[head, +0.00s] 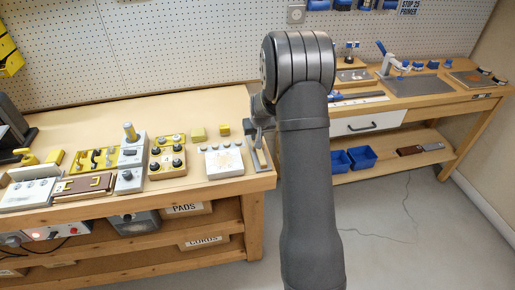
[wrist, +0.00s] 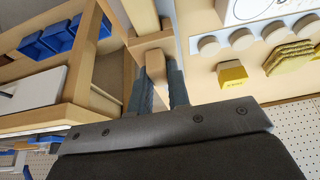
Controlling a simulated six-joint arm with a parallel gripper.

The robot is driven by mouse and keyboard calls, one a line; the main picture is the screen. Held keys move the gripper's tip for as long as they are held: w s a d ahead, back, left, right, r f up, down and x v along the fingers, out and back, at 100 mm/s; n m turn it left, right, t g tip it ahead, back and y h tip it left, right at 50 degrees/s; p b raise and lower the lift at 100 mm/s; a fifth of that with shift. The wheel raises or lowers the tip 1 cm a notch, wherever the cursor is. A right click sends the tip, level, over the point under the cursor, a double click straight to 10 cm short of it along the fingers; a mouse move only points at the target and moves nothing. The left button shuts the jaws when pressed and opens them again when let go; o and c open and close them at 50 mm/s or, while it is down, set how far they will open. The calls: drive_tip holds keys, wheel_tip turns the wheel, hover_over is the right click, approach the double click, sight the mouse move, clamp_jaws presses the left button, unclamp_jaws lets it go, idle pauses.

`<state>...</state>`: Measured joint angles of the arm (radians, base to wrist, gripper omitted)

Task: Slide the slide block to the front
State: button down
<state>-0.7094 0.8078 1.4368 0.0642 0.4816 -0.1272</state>
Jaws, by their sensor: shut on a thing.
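The slide block (wrist: 155,63) is a light wooden piece between the two fingers of my gripper (wrist: 160,90) in the wrist view. The fingers stand on both sides of it and are shut on it. A straight wooden strip (wrist: 140,14) runs on from the block toward the top of the wrist view. In the head view my gripper (head: 259,128) is at the right end of the left bench, over a narrow grey and wooden slide fixture (head: 259,158). My arm hides part of this area, and the block cannot be made out there.
A white-topped box with round knobs (head: 222,161) stands just left of the fixture. Yellow blocks (head: 198,133) lie behind it. Several other fixtures fill the bench further left. The right bench (head: 470,98) holds tools, with blue bins (head: 361,157) below. Floor is open between the benches.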

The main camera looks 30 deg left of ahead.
drive_tip(key=shift+s+d+f, duration=0.25)
drive_tip(key=shift+s+d, duration=0.4)
drive_tip(key=shift+s+d+f, duration=0.25)
drive_tip(key=shift+s+d, duration=0.4)
drive_tip(key=shift+s, duration=0.05)
drive_tip(key=shift+s+d+f, duration=0.25)
drive_tip(key=shift+s+d, duration=0.4)
drive_tip(key=c, duration=1.6)
unclamp_jaws()
drive_tip(key=shift+c, duration=0.2)
drive_tip(key=shift+o, duration=0.8)
drive_tip(key=shift+w+r, duration=0.1)
drive_tip(key=shift+r, duration=0.75)
drive_tip(key=r, duration=0.3)
drive_tip(key=shift+w+a+r, duration=0.1)
drive_tip(key=shift+w+a, duration=0.05)
drive_tip(key=shift+a, duration=0.05)
wheel_tip(320, 180, up, 7)
drive_tip(key=shift+f, duration=0.2)
drive_tip(key=shift+f, duration=0.1)
hover_over(259, 151)
drive_tip(key=f, duration=0.8)
drive_tip(key=shift+d+f, duration=0.1)
drive_tip(key=shift+d, duration=0.15)
